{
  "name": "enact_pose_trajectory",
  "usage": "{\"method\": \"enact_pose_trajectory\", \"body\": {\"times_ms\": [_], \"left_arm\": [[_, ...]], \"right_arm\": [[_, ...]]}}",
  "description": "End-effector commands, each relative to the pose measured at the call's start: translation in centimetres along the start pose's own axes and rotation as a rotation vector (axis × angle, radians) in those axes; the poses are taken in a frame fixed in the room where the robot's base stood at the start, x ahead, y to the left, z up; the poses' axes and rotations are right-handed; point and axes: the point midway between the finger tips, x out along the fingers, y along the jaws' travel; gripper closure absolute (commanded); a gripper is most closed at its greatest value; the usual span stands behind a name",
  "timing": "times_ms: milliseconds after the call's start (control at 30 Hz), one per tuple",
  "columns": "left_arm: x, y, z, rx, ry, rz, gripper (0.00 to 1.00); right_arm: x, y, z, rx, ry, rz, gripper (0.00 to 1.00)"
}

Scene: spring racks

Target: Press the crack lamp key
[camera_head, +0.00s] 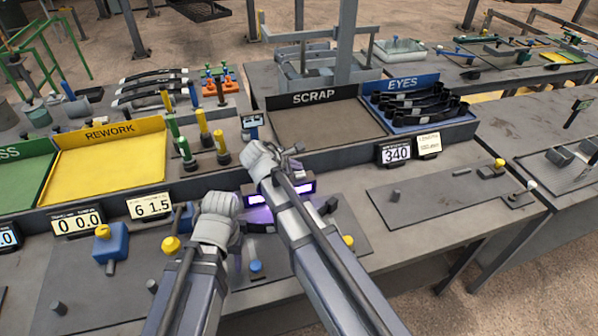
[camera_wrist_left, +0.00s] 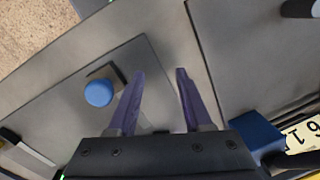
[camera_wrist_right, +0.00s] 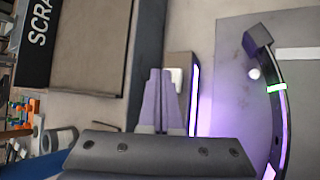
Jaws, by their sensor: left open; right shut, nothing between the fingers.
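The crack lamp (camera_head: 293,188) is a dark box with a lit violet strip, standing on the bench behind the grey plate. My left gripper (camera_wrist_left: 160,78) is open and empty above the grey plate, beside a blue round knob (camera_wrist_left: 99,93); the head view also shows that knob (camera_head: 256,266).
A curved dark spring (camera_wrist_right: 270,60) with a green band lies in the violet light. The scrap tray (camera_head: 330,122), eyes tray (camera_head: 417,125) and yellow rework tray (camera_head: 108,160) line the back. A blue block (camera_head: 112,243) stands left. The right-hand plate (camera_head: 440,203) is mostly clear.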

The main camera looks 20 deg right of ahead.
Motion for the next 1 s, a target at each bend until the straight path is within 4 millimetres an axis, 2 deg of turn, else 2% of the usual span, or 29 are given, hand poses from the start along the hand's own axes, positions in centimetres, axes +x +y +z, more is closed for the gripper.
{"method": "enact_pose_trajectory", "body": {"times_ms": [267,800,1000], "left_arm": [[-0.4,0.0,0.0,0.0,0.0,0.0,0.5],[-5.5,-0.5,0.3,0.0,0.0,0.0,0.5],[-6.0,-0.6,0.3,0.0,0.0,0.0,0.5]], "right_arm": [[-0.3,0.2,0.2,0.0,0.0,0.0,1.0],[-3.8,2.8,2.8,0.0,0.0,0.0,1.0],[-4.2,3.1,3.1,0.0,0.0,0.0,1.0]]}}
